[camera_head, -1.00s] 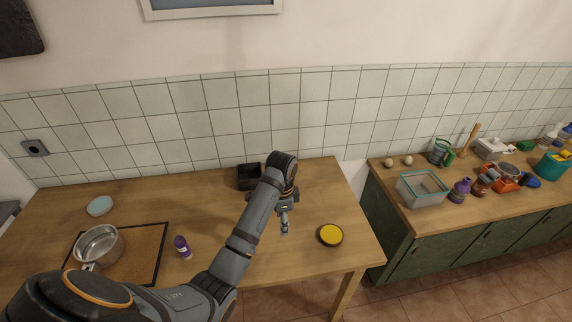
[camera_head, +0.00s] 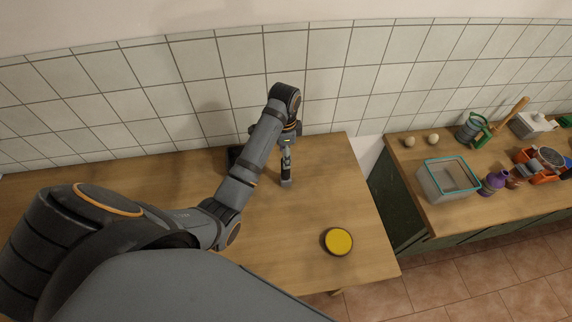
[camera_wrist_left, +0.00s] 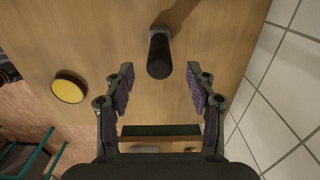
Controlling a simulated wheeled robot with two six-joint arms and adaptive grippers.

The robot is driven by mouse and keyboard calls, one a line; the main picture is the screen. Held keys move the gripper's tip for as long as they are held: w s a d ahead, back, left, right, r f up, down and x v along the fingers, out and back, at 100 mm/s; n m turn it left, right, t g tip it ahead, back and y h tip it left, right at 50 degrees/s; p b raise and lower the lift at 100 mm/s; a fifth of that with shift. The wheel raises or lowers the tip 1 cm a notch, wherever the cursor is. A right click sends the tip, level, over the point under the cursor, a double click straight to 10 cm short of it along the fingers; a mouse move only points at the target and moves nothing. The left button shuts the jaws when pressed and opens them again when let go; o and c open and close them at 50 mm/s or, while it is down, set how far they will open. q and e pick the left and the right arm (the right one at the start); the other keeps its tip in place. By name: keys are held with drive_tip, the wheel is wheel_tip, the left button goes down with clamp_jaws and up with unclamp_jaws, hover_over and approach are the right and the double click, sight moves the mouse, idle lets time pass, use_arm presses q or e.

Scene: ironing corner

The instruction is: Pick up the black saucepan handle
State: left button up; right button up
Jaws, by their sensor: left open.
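The black saucepan handle (camera_wrist_left: 159,55) stands roughly upright on the wooden table in the left wrist view, with a greyish piece at its far end and a shadow beside it. My left gripper (camera_wrist_left: 160,82) is open and empty. Its two fingers lie apart to the left and right of the handle's line, and the handle appears just beyond the fingertips. In the head view my left gripper (camera_head: 286,150) is low over the back of the table. A slim dark shape with a grey lower end shows there; I cannot tell whether it is handle or finger. My right gripper is not in view.
A yellow round tin (camera_head: 338,241) lies front right on the table (camera_head: 310,255). A black box (camera_head: 234,156) is partly behind my left arm. The tiled wall (camera_head: 345,60) is close behind. A cabinet at right holds a clear container (camera_head: 447,180) and several other items.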

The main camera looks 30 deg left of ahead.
sight(286, 170)
use_arm(q)
wheel_tip(286, 170, down, 3)
drive_tip(key=shift+f+p, duration=0.1)
drive_tip(key=shift+p, duration=0.2)
drive_tip(key=shift+w+a+f, duration=0.1)
drive_tip(key=shift+w+f, duration=0.1)
drive_tip(key=shift+f, duration=0.45)
drive_tip(key=f, duration=0.1)
drive_tip(key=f+p, duration=0.2)
drive_tip(key=shift+s+d+f, duration=0.2)
drive_tip(key=shift+d+f, duration=0.05)
drive_tip(key=shift+f, duration=0.15)
drive_tip(key=shift+a+f, duration=0.1)
drive_tip(key=shift+f, duration=0.4)
clamp_jaws()
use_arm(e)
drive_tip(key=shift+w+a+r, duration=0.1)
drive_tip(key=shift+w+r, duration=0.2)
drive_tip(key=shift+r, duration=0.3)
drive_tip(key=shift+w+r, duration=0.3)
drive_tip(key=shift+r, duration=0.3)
use_arm(q)
drive_tip(key=shift+r, duration=0.1)
